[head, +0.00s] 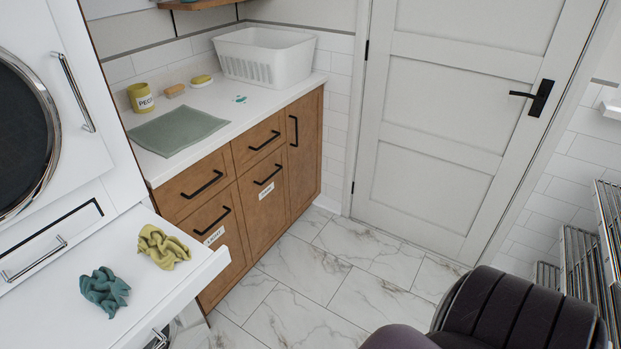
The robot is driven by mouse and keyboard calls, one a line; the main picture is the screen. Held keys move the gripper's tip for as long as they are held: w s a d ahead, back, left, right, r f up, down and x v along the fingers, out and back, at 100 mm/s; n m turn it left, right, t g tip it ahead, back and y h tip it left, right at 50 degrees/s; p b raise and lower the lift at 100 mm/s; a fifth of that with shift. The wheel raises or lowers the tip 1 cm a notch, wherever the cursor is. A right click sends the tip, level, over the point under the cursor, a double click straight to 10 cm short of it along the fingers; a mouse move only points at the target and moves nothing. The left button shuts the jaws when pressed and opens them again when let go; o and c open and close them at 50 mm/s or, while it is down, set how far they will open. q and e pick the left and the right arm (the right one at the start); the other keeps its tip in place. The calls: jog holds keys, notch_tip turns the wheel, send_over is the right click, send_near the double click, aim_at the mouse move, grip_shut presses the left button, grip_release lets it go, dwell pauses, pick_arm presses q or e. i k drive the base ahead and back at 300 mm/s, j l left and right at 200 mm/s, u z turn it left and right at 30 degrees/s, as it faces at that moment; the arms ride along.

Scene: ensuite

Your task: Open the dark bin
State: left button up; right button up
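The wooden cabinet (305,150) under the white counter has two large lower fronts with black bar handles and small white labels. The nearer lower front (211,250) has its label (215,236) below the handle. The farther lower front (264,216) has its label (266,190) below the handle. The lettering is too small to read surely, so I cannot tell which front is the dark bin. Both fronts look closed, flush with the cabinet. Neither of my grippers is in view; a dark, rounded part of my own arm shows at the bottom right.
A pulled-out white shelf (200,288) at the left holds a teal cloth (104,291) and a yellow cloth (162,246), jutting out near the cabinet. A white basket (265,58) stands on the counter. The marble floor (310,270) is clear before the closed door (440,120). Wire racks (580,262) stand right.

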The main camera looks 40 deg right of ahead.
aim_at(263, 189)
jog(key=z, duration=1.1)
jog(key=i+l+u, duration=0.25)
jog(key=i, duration=0.15)
